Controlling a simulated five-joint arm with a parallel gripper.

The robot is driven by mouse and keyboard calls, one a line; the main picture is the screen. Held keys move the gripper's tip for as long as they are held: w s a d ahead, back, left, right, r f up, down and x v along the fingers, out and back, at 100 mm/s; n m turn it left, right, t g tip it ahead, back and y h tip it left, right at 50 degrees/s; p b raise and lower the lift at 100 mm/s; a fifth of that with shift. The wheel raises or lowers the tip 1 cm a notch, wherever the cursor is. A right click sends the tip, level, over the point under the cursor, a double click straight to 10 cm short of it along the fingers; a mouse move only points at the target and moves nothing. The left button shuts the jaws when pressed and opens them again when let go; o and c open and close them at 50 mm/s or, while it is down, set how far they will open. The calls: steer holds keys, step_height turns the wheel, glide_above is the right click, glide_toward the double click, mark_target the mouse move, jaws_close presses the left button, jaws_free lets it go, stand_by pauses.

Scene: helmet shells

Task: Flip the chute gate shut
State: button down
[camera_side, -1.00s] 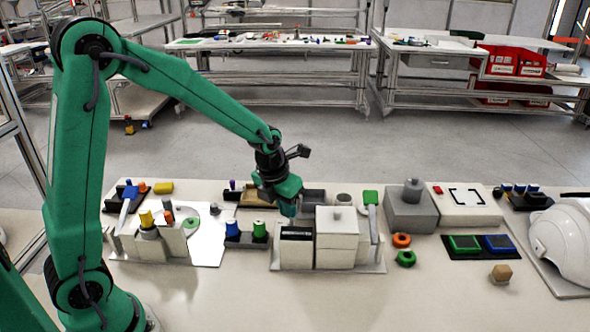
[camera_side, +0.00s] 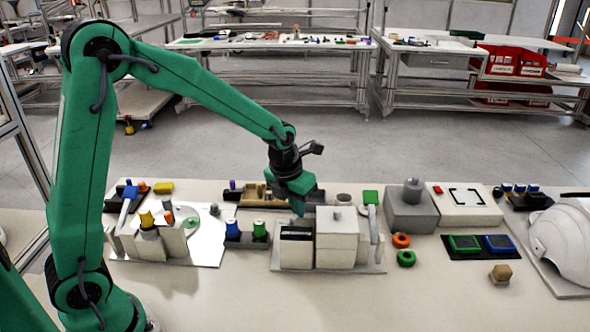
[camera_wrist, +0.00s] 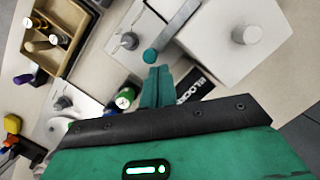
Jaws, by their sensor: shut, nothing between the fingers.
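My gripper (camera_side: 298,210) is shut and empty, pointing down just behind the top of the dark-fronted box (camera_side: 296,249). In the wrist view its shut teal fingertips (camera_wrist: 157,72) lie just short of the round teal end (camera_wrist: 150,56) of a grey bar (camera_wrist: 178,29). A small gap seems to show between them. The bar runs beside the white box with a knob (camera_wrist: 240,40). This bar may be the chute gate; I cannot tell for sure. It is hidden in the side view. A grey upright lever with a green top (camera_side: 370,197) stands right of the white box (camera_side: 337,240).
Blue and green spools (camera_side: 246,231) stand left of the boxes. A wooden tray (camera_wrist: 38,61) with small parts lies behind. A grey block (camera_side: 410,212), orange and green rings (camera_side: 402,241) and a white helmet shell (camera_side: 565,240) are to the right. The front table is mostly clear.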

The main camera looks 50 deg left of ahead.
steer(key=v, duration=0.7)
stand_by(0.5)
steer(key=s+a+r+n+t, duration=0.1)
steer(key=s+r+n, duration=0.2)
steer(key=s+n, duration=0.7)
steer(key=s+r+n+t, duration=0.1)
steer(key=s+r+n, duration=0.3)
steer(key=s+n, duration=0.6)
steer(key=n, duration=1.4)
steer(key=shift+s+a+t, duration=0.3)
steer(key=shift+a+t, duration=0.05)
steer(key=shift+t, duration=0.05)
